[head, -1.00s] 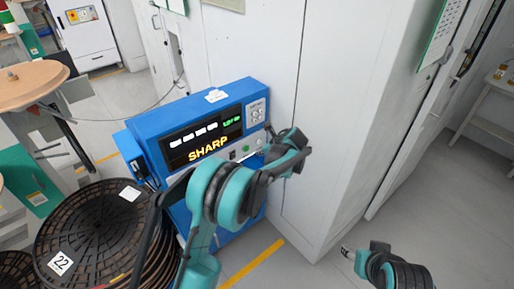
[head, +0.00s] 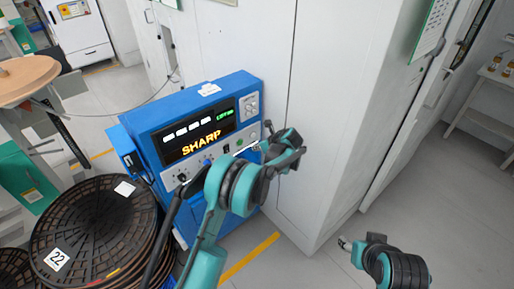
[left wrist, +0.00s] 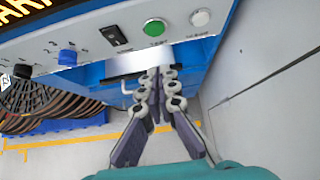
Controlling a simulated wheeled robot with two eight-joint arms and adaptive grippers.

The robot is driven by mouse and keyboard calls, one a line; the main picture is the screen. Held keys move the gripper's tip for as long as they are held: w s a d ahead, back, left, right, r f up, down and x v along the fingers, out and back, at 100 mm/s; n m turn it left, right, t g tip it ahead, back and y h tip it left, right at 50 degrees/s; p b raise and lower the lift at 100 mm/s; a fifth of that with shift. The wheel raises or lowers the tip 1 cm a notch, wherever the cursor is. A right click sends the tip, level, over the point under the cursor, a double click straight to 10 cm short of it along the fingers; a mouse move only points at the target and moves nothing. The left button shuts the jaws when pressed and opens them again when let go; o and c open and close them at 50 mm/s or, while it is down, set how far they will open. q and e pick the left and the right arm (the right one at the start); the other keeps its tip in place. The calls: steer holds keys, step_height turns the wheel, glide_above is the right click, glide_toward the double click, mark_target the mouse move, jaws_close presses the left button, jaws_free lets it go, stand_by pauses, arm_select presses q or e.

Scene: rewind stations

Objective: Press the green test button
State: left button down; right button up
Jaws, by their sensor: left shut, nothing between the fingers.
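The green test button (head: 240,142) is on the lower control strip of the blue machine. In the left wrist view the green button (left wrist: 154,27) sits between a black rocker switch (left wrist: 114,37) and a white button (left wrist: 201,18). My left gripper (left wrist: 160,76) is shut and empty. Its fingertips appear just below the button in that view, in front of the machine's lower edge; I cannot see contact. In the head view my left gripper (head: 266,146) is at the right side of the strip. My right gripper (head: 346,243) is low at right, away from the machine; its fingers are unclear.
A yellow line (head: 250,257) crosses the floor in front.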

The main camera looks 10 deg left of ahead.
mark_target(241, 145)
arm_select(q)
steer(key=shift+w+a+f+b, duration=0.45)
steer(key=shift+w+a+f, duration=0.25)
steer(key=shift+w+a, duration=0.35)
steer(key=shift+w+a+f+b, duration=0.45)
steer(key=shift+w+a+f, duration=0.3)
steer(key=shift+a, duration=0.45)
steer(key=shift+w+a+f+b, duration=0.45)
steer(key=shift+w+a+f, duration=0.25)
steer(key=shift+w+a, duration=0.35)
steer(key=shift+s+a, duration=0.15)
